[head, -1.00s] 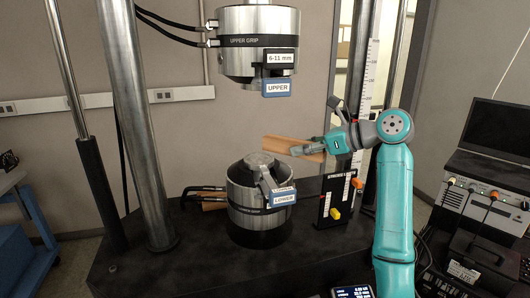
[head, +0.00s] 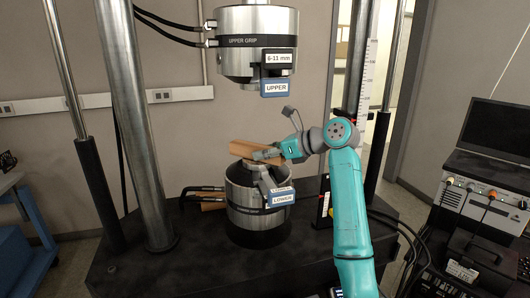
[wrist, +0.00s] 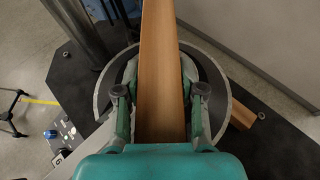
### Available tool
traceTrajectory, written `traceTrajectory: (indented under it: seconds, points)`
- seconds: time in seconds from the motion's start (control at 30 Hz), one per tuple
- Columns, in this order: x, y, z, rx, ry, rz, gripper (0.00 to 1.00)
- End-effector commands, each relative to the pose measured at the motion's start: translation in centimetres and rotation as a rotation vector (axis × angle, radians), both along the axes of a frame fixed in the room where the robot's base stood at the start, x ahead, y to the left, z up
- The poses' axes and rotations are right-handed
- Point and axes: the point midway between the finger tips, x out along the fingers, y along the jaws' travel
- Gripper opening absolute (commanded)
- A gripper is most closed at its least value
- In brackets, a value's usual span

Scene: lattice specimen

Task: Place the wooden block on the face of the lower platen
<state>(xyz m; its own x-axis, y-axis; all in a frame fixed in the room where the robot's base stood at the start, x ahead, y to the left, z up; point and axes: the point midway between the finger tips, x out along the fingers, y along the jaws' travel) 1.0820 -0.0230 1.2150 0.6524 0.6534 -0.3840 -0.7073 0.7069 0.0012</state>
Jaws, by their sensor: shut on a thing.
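The wooden block (head: 243,148) is a long light-brown bar, held roughly level over the lower grip (head: 242,200) in the head view. My gripper (head: 268,154) is shut on it from the right. In the wrist view the block (wrist: 161,60) runs lengthwise between the two fingers of my gripper (wrist: 160,98). The round lower platen (wrist: 216,78) shows below and around the block in that view. The block hides much of the platen's face. I cannot tell whether the block touches the face or hangs slightly above it.
The upper grip (head: 257,45) hangs well above the block, with free room between. Steel columns (head: 142,130) stand left and right. Black handles and another wooden piece (head: 213,205) lie beside the lower grip.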

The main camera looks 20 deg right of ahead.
Motion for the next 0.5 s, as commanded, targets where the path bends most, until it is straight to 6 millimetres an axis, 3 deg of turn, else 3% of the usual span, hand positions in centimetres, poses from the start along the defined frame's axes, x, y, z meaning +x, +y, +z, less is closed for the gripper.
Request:
traceTrajectory:
  seconds: [0.33,0.37,0.43,0.5]
  points:
    - [-0.01,-0.01,-0.20,0.000,-0.002,-0.001,0.00]
    - [-0.01,-0.01,-0.17,0.000,-0.002,-0.001,0.46]
    - [-0.01,-0.01,-0.17,0.000,-0.002,-0.001,0.64]
    - [-0.01,-0.01,-0.17,0.000,-0.002,-0.001,0.64]
